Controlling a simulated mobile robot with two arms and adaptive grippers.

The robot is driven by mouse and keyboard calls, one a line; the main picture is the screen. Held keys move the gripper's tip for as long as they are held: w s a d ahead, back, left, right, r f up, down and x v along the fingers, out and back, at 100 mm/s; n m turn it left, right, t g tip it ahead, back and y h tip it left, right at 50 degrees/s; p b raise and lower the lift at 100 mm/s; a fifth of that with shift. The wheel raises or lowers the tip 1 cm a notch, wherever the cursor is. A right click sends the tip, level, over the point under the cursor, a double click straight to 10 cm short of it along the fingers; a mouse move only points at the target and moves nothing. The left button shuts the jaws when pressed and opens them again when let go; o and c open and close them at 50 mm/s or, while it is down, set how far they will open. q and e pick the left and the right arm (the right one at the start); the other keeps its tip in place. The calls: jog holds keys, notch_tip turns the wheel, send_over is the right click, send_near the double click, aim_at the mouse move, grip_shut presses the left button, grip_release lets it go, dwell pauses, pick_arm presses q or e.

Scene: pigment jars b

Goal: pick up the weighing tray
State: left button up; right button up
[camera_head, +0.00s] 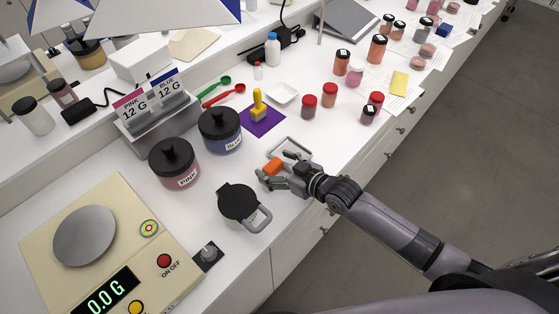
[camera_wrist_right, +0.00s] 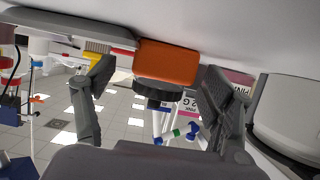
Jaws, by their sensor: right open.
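A small white square dish (camera_head: 282,92) lies farther back, clear of the gripper. My right gripper (camera_head: 273,170) is open, low over the bench. An orange block (camera_head: 272,165) is at its fingertips. In the right wrist view the orange block (camera_wrist_right: 167,62) shows between the spread fingers (camera_wrist_right: 158,78). My left gripper is out of view.
A black-lidded container (camera_head: 238,203) with a grey handle stands left of the gripper. The pink jar (camera_head: 175,165) and blue jar (camera_head: 221,132) stand behind. The scale (camera_head: 100,240) is front left.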

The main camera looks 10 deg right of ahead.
jog(key=c, duration=1.4)
